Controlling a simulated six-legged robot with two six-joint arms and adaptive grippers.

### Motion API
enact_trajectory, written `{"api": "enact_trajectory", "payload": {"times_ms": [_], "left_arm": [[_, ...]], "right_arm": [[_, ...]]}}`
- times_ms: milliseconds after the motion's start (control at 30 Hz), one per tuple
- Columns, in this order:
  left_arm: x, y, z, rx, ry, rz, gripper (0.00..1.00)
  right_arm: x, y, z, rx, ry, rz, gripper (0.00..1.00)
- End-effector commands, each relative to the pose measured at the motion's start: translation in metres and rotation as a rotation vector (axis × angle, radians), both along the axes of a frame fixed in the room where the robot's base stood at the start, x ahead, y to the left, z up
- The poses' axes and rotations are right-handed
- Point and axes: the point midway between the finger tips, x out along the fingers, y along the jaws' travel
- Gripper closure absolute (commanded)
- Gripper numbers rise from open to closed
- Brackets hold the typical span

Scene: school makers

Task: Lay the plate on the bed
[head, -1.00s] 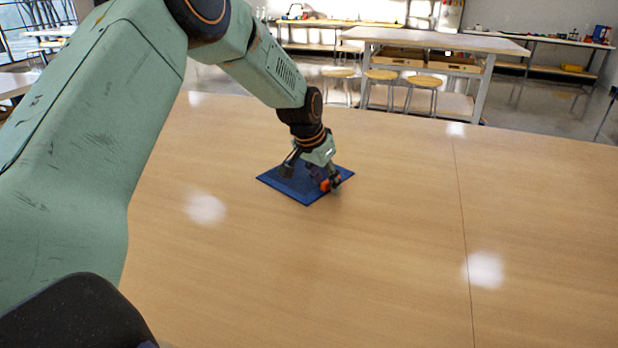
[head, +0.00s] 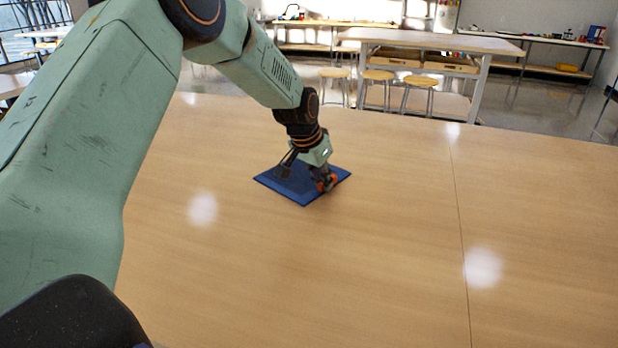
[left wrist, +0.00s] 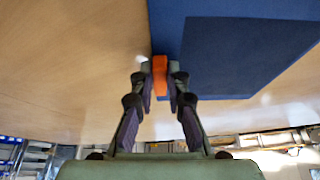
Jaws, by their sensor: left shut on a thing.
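A flat blue square plate (head: 304,198) with a darker inner area lies on the wooden table. An orange tab (left wrist: 160,75) stands at the plate's edge in the left wrist view, where the blue surface (left wrist: 215,50) also shows. My left gripper (head: 328,186) points down at the plate's right side, its fingers shut on the orange tab. The gripper (left wrist: 161,80) hides part of the plate in the head view. No separate bed can be made out. My right gripper is not in view.
The wide wooden table (head: 390,250) is clear around the plate, with a seam running across its right part.

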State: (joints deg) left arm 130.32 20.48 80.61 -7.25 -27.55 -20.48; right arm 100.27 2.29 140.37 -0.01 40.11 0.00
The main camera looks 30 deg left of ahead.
Motion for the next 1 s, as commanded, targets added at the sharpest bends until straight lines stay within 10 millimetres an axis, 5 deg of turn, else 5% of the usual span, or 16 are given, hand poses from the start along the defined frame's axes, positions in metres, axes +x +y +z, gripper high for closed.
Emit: {"api": "enact_trajectory", "payload": {"times_ms": [167,600,1000], "left_arm": [[0.001,0.000,0.008,0.000,-0.003,0.000,1.00],[0.001,0.000,0.087,-0.001,-0.004,0.000,1.00],[-0.001,0.000,0.101,0.000,-0.001,0.000,1.00]], "right_arm": [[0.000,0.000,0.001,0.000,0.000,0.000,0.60],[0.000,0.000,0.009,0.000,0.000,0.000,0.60],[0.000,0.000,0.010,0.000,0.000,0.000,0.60]]}}
